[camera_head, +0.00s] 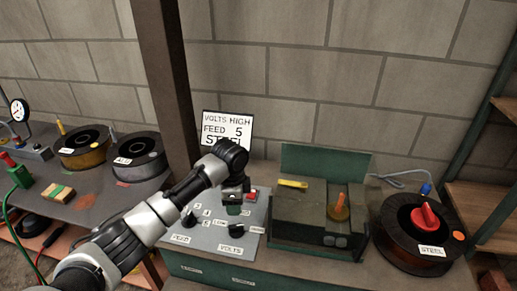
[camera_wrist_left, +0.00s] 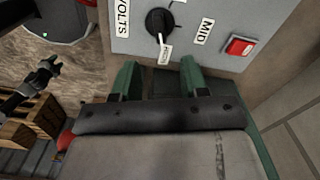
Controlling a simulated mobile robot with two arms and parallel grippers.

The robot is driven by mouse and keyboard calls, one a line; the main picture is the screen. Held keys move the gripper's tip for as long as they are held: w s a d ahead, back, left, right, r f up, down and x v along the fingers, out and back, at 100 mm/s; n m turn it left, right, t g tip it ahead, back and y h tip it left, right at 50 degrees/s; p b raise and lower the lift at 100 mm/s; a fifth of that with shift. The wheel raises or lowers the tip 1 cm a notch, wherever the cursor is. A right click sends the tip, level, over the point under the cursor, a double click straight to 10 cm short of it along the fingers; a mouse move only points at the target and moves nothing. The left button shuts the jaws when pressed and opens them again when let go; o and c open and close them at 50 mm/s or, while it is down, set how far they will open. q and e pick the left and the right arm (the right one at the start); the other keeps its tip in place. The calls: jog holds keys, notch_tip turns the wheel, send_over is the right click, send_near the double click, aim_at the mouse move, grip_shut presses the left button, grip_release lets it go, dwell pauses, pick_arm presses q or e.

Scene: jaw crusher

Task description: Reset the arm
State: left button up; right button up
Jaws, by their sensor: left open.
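My left arm comes in from the lower left in the head view. Its gripper (camera_head: 234,203) hangs over the grey control panel (camera_head: 205,240), by the red button. In the left wrist view the two green fingers (camera_wrist_left: 158,80) stand apart with nothing between them. Beyond the fingertips are a black knob (camera_wrist_left: 160,22) and a red square button (camera_wrist_left: 241,45), and the fingers look clear of both. A dark arm-like part with a small end (camera_wrist_left: 42,75) shows at the left of that view; it may be my right arm, too small to read its jaws.
A sign (camera_head: 228,128) reads VOLTS HIGH, FEED 5, with its last line partly covered by my arm. Right of the panel stand an open green-lidded machine (camera_head: 300,215) and a spool labelled STEEL (camera_head: 398,250). Two spools (camera_head: 138,157) sit on the left bench, beyond a brown post (camera_head: 165,75).

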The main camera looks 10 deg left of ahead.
pick_arm(q)
jog(key=shift+n+h, duration=0.4)
jog(key=shift+h, duration=0.1)
jog(key=s+d+f, duration=0.1)
jog(key=s+f, duration=0.1)
jog(key=s+d+f, duration=0.1)
jog(key=s+d, duration=0.1)
jog(key=s+d+f, duration=0.1)
jog(key=s+f, duration=0.1)
jog(key=shift+s+d+f, duration=0.15)
jog(key=shift+s+f, duration=0.15)
jog(key=s+d+f+n+t+h, duration=0.1)
jog(key=s+d+f+n, duration=0.15)
jog(key=s, duration=0.75)
jog(key=s+a+r+n+t+y, duration=0.1)
jog(key=s+a+n, duration=0.4)
jog(key=s, duration=0.4)
jog(key=s+a+r+n+t+y, duration=0.1)
jog(key=s+a+r+n+t, duration=0.1)
jog(key=s+a+n, duration=0.45)
notch_tip(320, 180, down, 25)
jog(key=s+d+m+g, duration=0.1)
jog(key=s+m+g, duration=0.1)
jog(key=s, duration=0.1)
jog(key=s+a+f+g, duration=0.1)
jog(key=s+a+f, duration=0.1)
jog(key=s+f, duration=1.4)
jog(key=shift+s+a+f, duration=0.15)
jog(key=shift+a+f, duration=0.2)
jog(key=shift+f, duration=0.2)
